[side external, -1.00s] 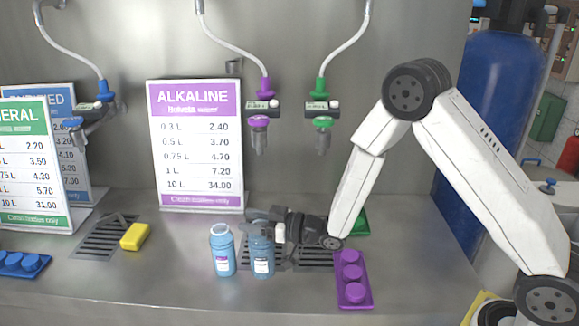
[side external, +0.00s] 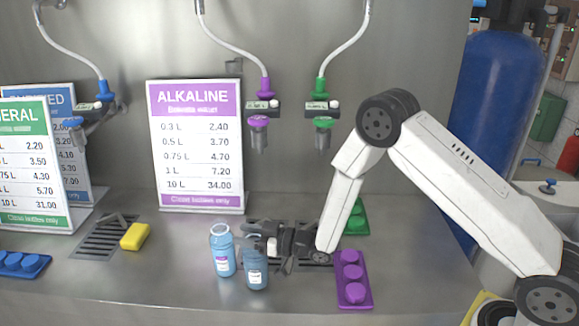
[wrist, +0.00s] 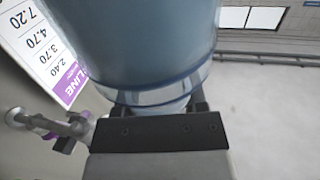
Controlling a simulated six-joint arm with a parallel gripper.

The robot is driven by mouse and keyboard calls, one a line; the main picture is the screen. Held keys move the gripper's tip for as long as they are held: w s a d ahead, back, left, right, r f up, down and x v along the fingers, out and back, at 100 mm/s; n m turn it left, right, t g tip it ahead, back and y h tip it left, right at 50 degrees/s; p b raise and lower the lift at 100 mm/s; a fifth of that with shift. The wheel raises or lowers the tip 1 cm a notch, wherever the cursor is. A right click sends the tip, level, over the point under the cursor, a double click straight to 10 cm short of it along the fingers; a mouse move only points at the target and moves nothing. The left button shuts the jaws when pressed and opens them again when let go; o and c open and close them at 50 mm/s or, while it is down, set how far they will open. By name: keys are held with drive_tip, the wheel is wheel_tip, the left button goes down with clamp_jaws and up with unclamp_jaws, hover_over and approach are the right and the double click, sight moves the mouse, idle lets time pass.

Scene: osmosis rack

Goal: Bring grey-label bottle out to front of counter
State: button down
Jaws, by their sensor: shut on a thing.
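The grey-label bottle (side external: 256,268), blue and translucent with a pale label, is near the front of the counter in the side view. My gripper (side external: 268,246) comes from the right and is shut on it near its top. The bottle looks about upright; I cannot tell whether its base touches the counter. In the wrist view the blue bottle (wrist: 140,45) fills the upper middle, against the dark gripper edge.
A purple tray of caps (side external: 353,280) lies right of my gripper, with a green one (side external: 357,218) behind it. A yellow sponge (side external: 135,237) is left. The Alkaline price sign (side external: 196,145) stands behind. The front counter strip (side external: 190,295) is clear.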

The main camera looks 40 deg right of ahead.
drive_tip(key=shift+f, duration=0.35)
drive_tip(key=shift+c, duration=0.7)
unclamp_jaws()
drive_tip(key=shift+r, duration=0.1)
drive_tip(key=shift+s+d, duration=0.1)
drive_tip(key=shift+s, duration=0.05)
drive_tip(key=v, duration=1.1)
drive_tip(key=shift+s+d, duration=0.2)
drive_tip(key=shift+s, duration=0.1)
